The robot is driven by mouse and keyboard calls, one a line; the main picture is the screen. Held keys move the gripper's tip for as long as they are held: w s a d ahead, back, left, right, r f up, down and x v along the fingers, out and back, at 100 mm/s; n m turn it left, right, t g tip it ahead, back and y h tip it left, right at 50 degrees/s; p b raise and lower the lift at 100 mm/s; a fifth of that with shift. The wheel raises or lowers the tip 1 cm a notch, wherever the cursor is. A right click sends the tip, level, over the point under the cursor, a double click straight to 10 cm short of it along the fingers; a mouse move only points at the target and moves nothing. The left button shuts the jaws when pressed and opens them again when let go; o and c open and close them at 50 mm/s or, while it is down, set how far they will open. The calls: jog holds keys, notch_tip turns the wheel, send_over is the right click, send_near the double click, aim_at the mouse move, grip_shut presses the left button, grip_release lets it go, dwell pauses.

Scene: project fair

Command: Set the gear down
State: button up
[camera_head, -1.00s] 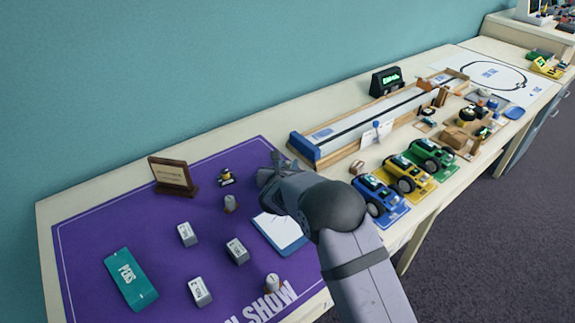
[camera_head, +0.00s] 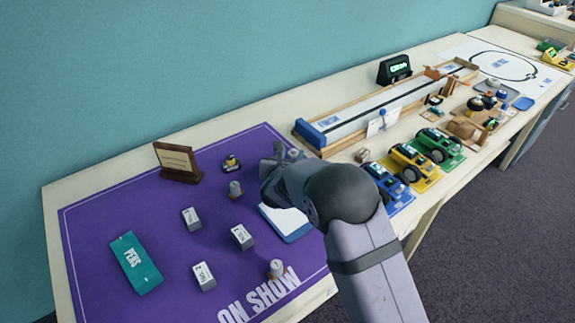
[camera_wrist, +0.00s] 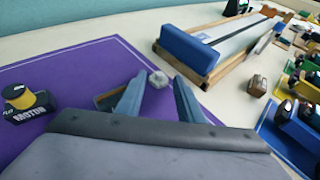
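In the head view a small grey piece (camera_head: 294,153) shows just right of my gripper (camera_head: 275,158). In the wrist view my gripper (camera_wrist: 158,88) is open, its two blue-grey fingers apart with nothing visible held between them. The gear's teeth are too small to make out.
A track with a blue end block (camera_wrist: 188,50) lies beyond the mat. A blue-and-white pad (camera_head: 286,222) is nearer. Toy cars (camera_head: 412,165) stand right.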

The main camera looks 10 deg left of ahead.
jog(key=v, duration=0.8)
jog(key=shift+s+r, duration=0.1)
jog(key=shift+s, duration=0.05)
jog(key=shift+d, duration=0.1)
jog(key=s+d+r+m+g+h+p, duration=0.2)
jog(key=s+d+m+g+p, duration=0.15)
jog(key=d+m, duration=0.4)
jog(key=s+d+r+m+g+h+p, duration=0.2)
jog(key=s+d+m, duration=0.2)
jog(key=d, duration=0.6)
jog(key=s+d+r+m+g+h+p, duration=0.2)
jog(key=s+d+m+p, duration=0.15)
jog(key=d+m, duration=0.35)
jog(key=s+r+m+g+y+p, duration=0.3)
jog(key=s+m+p, duration=0.1)
jog(key=s+m, duration=0.4)
jog(key=s+r+m+g+y+p, duration=0.2)
jog(key=s+m+g+y+p, duration=0.1)
jog(key=s+m, duration=0.6)
jog(key=s+p, duration=0.1)
jog(key=s, duration=0.2)
jog(key=shift+d+r+p, duration=0.35)
